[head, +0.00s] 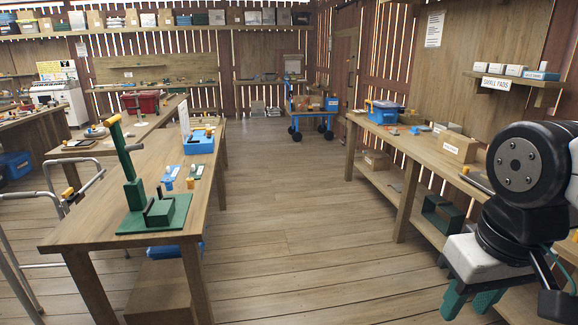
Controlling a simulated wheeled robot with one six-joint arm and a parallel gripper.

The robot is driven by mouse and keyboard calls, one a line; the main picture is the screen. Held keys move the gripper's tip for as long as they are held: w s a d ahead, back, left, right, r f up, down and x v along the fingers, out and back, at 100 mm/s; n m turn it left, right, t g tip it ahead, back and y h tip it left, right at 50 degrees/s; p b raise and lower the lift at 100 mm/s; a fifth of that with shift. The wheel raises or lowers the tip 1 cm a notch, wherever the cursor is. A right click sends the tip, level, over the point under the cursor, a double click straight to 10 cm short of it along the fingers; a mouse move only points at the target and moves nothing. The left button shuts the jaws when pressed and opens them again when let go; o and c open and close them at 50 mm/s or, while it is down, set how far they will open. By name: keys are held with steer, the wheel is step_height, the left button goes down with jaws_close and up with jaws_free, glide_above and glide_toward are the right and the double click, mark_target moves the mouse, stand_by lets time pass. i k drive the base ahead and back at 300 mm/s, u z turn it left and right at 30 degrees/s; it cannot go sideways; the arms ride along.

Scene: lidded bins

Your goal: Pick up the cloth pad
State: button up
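I cannot pick out the cloth pad for certain. A shelf (545,88) at upper right has a label reading "SMALL PADS" and carries several small white and blue boxes. Small flat pieces lie on the right bench, too small to name. My gripper (471,300) is at the lower right, below my arm's black joint, with green finger-like parts pointing down.
The left bench (100,202) holds a green press (135,190) and a blue bin (199,143). The right bench (415,147) holds a blue lidded bin (385,112) and a cardboard box (457,147). A blue cart (314,114) stands far back. The wooden floor (290,225) between benches is clear.

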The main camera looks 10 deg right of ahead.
mark_target(414, 132)
steer(key=u, duration=0.25)
steer(key=i, duration=3.85)
steer(key=z, duration=0.4)
steer(key=i, duration=1.9)
steer(key=z, duration=1.45)
steer(key=i, duration=1.9)
steer(key=z, duration=0.85)
